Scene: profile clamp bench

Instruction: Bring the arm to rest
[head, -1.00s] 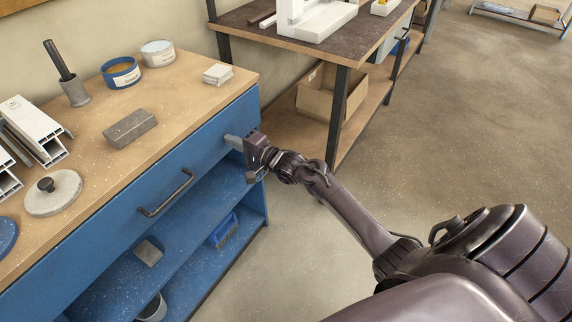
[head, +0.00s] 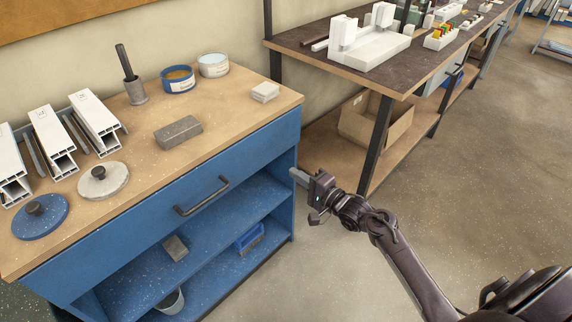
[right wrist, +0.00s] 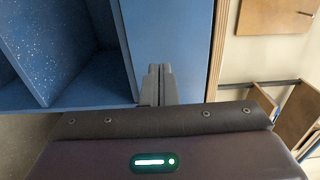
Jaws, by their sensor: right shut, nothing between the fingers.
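My right gripper (head: 298,177) is at the right end of the blue workbench (head: 150,230), below the level of its wooden top. Its fingers are shut with nothing between them. In the right wrist view the shut fingers (right wrist: 157,84) show in front of the bench's blue front. I cannot tell whether they touch the bench. My right arm (head: 400,260) reaches in from the lower right. My left gripper is not in view.
The bench top carries white profiles (head: 56,140), a grey block (head: 178,132), two tins (head: 178,80) and round lids (head: 103,181). A drawer handle (head: 201,196) sticks out in front. A dark table (head: 350,70) stands behind, with a cardboard box (head: 375,125) below. The floor at right is clear.

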